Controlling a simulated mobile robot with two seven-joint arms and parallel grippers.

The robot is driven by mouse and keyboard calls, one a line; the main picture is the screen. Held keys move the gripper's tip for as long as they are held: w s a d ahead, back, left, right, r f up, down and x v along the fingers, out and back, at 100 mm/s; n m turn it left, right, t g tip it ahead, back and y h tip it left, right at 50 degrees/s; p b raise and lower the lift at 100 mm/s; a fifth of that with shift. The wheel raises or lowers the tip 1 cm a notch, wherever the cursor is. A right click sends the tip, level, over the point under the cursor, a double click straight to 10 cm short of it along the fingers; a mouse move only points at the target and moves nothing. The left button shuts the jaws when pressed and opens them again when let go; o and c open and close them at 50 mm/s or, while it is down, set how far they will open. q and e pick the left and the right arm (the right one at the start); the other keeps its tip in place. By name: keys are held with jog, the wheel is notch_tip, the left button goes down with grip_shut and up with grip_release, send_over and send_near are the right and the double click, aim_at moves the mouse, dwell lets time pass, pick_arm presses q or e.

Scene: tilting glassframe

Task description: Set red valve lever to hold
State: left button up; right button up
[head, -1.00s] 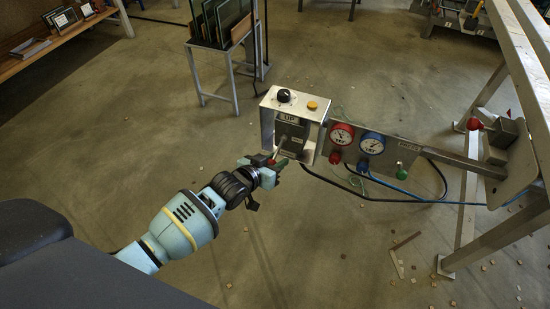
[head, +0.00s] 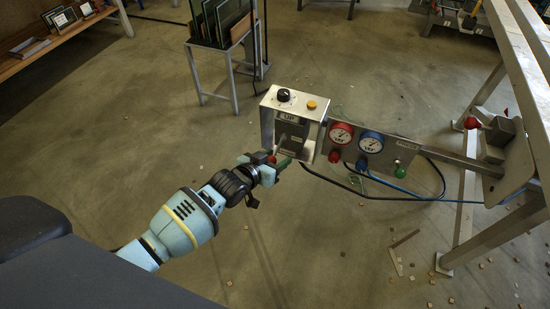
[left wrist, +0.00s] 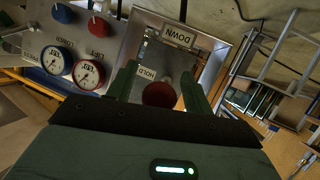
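The red valve lever's round knob (left wrist: 158,94) shows in the left wrist view, close to the HOLD label (left wrist: 146,74); a DOWN label (left wrist: 179,36) is above in the picture. In the head view the red knob (head: 272,159) is at the end of a pale lever, which slants down out of the metal control box (head: 266,118). My left gripper (head: 266,160) is at the knob. In the left wrist view its green fingers (left wrist: 158,88) stand on either side of the knob, with gaps showing. My right gripper is not in view.
A panel with a red gauge (head: 341,134) and a blue gauge (head: 371,142) adjoins the box on the right. Cables hang below it. A metal frame (head: 528,80) stands at the right. A rack of glass panes (head: 220,25) stands behind. The floor in front is mostly clear.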

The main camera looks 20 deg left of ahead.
pick_arm(q)
jog(key=shift+s, duration=0.1)
jog(key=p+v, duration=0.2)
jog(key=v, duration=0.5)
jog(key=shift+s+a+r, duration=0.15)
jog(key=shift+s, duration=0.1)
dwell(0.4)
